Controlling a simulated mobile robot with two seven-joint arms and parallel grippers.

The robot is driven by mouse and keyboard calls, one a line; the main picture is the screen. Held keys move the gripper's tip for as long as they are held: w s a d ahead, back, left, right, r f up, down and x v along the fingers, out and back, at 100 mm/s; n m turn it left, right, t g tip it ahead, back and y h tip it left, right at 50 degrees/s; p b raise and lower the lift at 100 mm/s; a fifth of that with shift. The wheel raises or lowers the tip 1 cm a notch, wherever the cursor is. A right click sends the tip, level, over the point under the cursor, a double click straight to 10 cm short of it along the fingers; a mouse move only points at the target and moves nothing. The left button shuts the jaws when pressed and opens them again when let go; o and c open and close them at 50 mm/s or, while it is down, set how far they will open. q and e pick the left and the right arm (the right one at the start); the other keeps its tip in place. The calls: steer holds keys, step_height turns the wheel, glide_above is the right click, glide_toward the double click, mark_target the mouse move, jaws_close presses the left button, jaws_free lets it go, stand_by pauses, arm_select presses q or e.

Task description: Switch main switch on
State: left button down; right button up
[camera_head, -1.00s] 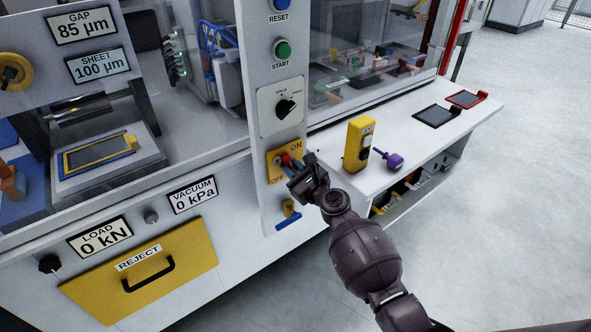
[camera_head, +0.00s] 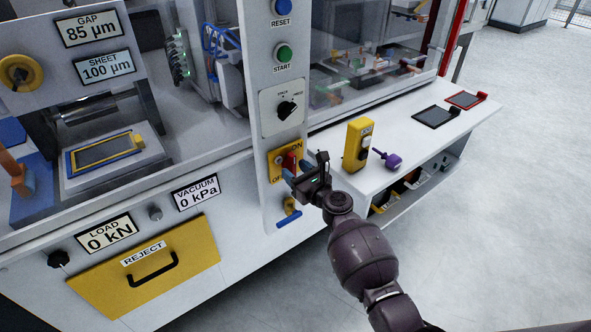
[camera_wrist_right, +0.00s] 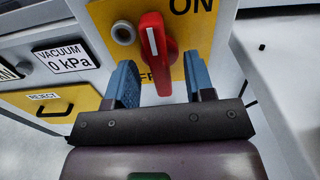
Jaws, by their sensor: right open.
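The main switch is a red rotary handle (camera_head: 290,160) on a yellow plate (camera_head: 276,172) low on the machine's front column. In the right wrist view the red handle (camera_wrist_right: 156,45) stands nearly upright with a white line on it. "ON" is printed at its upper right; the lower lettering is partly hidden behind the handle. My right gripper (camera_head: 297,175) is open in front of the plate. Its two blue fingers (camera_wrist_right: 161,84) stand apart, one on each side of the handle's lower end, with gaps showing. My left gripper is not in view.
Above the plate are a black selector knob (camera_head: 287,109), a green START button (camera_head: 284,54) and a blue RESET button (camera_head: 282,7). A yellow padlock (camera_head: 290,206) hangs below.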

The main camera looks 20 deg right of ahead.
mark_target(295, 169)
steer(key=v, duration=0.2)
steer(key=shift+s+d+r+p, duration=0.1)
steer(key=shift+s+r+p, duration=0.15)
steer(key=shift+s+p, duration=0.15)
steer(key=shift+v, duration=1.15)
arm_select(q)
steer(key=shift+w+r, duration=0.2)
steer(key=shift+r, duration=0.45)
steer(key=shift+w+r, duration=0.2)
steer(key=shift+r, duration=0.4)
arm_select(e)
steer(key=shift+f, duration=0.15)
